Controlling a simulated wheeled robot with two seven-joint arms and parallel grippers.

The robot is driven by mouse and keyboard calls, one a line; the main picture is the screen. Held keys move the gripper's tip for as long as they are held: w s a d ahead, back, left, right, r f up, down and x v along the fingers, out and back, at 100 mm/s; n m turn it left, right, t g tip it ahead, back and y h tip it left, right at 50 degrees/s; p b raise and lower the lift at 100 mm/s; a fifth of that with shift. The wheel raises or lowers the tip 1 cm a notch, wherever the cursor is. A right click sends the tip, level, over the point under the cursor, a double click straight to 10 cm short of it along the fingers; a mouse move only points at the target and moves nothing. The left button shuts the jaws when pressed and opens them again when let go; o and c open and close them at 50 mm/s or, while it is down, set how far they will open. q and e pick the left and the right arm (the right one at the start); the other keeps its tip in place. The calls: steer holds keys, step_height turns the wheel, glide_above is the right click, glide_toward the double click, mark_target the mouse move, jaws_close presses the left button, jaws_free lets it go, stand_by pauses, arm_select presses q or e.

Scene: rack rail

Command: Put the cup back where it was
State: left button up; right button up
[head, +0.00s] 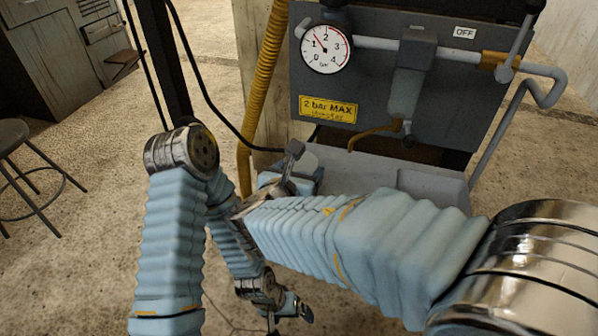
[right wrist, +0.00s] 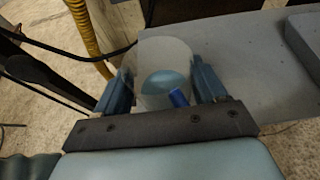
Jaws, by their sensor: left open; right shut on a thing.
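The cup (right wrist: 163,55) is pale and translucent, with something blue inside, in the right wrist view. My right gripper (right wrist: 165,88) has one finger on each side of the cup and is shut on it. The cup is beside the left end of the grey shelf (right wrist: 245,50); I cannot tell whether it touches the shelf. In the head view my right gripper (head: 298,172) is at the shelf's left end, and my arm hides much of that spot. My left gripper (head: 291,312) is low, over the floor, open and apart from the cup.
A grey panel (head: 470,105) with a pressure gauge (head: 326,49), a yellow "2 bar MAX" label (head: 328,109) and a bent pipe (head: 545,75) stands behind the shelf. A yellow hose (head: 264,75) hangs at its left. A stool (head: 20,150) stands far left. The shelf's middle looks clear.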

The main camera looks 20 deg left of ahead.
steer(key=shift+f, duration=0.15)
steer(key=o, duration=1.1)
steer(key=shift+s+r, duration=0.2)
steer(key=shift+r, duration=0.1)
steer(key=v, duration=1.1)
steer(key=shift+s+r+p, duration=0.15)
steer(key=shift+s+p, duration=0.15)
